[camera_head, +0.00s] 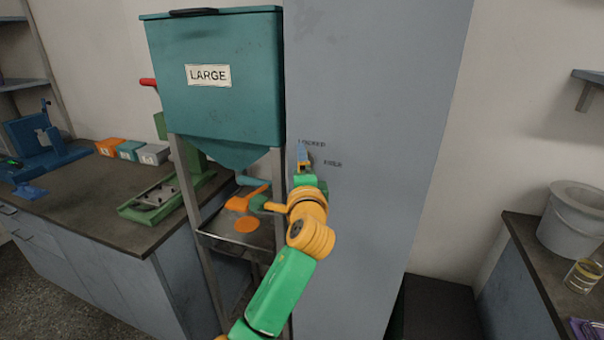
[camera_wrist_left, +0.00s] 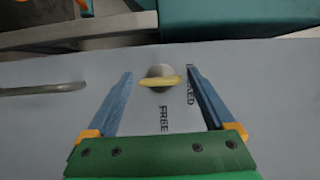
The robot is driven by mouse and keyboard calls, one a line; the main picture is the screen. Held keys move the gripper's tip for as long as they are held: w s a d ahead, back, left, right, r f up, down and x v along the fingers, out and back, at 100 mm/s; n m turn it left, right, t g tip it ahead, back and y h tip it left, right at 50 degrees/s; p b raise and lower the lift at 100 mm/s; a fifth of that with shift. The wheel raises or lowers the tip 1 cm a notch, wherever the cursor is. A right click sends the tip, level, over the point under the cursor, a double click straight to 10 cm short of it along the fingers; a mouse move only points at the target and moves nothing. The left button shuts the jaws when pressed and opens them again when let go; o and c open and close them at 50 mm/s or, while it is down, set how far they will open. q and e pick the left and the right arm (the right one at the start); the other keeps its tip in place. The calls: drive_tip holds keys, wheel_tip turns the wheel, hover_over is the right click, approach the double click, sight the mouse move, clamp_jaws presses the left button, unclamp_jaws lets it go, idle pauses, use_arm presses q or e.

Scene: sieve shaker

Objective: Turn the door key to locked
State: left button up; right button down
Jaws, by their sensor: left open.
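The yellow key (camera_wrist_left: 160,82) sits in a round grey lock (camera_wrist_left: 160,71) on the grey door (camera_head: 372,120). In the left wrist view it lies level across the lock, one end toward the word LOCKED (camera_wrist_left: 190,85); the word FREE (camera_wrist_left: 165,118) is below it. My left gripper (camera_head: 303,152) is at the door. In the left wrist view its blue fingers (camera_wrist_left: 160,78) are open, one on each side of the key, with gaps between. In the head view the gripper hides the key. My right gripper is not in view.
A teal hopper marked LARGE (camera_head: 225,90) stands on a metal frame just left of the door. A metal tray (camera_head: 240,238) with orange pieces is below it. A grey bar (camera_wrist_left: 45,90) shows on the door. A bench (camera_head: 95,210) is at left, a bucket (camera_head: 573,225) at right.

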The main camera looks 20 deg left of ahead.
use_arm(q)
drive_tip(key=b+v, duration=0.1)
drive_tip(key=v, duration=0.5)
drive_tip(key=shift+s, duration=0.1)
wheel_tip(320, 180, down, 24)
drive_tip(key=d+g+h, duration=0.2)
drive_tip(key=g+h, duration=0.2)
drive_tip(key=s+f+n+g+h, duration=0.15)
drive_tip(key=s+f+g, duration=0.35)
drive_tip(key=f, duration=1.1)
drive_tip(key=s+a+f+n+g, duration=0.1)
drive_tip(key=s+f+n+g, duration=0.15)
drive_tip(key=s+f, duration=0.7)
drive_tip(key=s+a+f+n+g, duration=0.1)
drive_tip(key=s+a+f+n, duration=0.15)
drive_tip(key=s+f, duration=0.7)
drive_tip(key=s+a+f+n+g, duration=0.1)
drive_tip(key=s+n, duration=0.1)
drive_tip(key=s, duration=0.9)
drive_tip(key=s+a+f+n+g, duration=0.1)
drive_tip(key=s+f+n+g, duration=0.1)
drive_tip(key=s, duration=0.9)
drive_tip(key=shift+a+n+h, duration=0.25)
drive_tip(key=shift+n+h, duration=0.2)
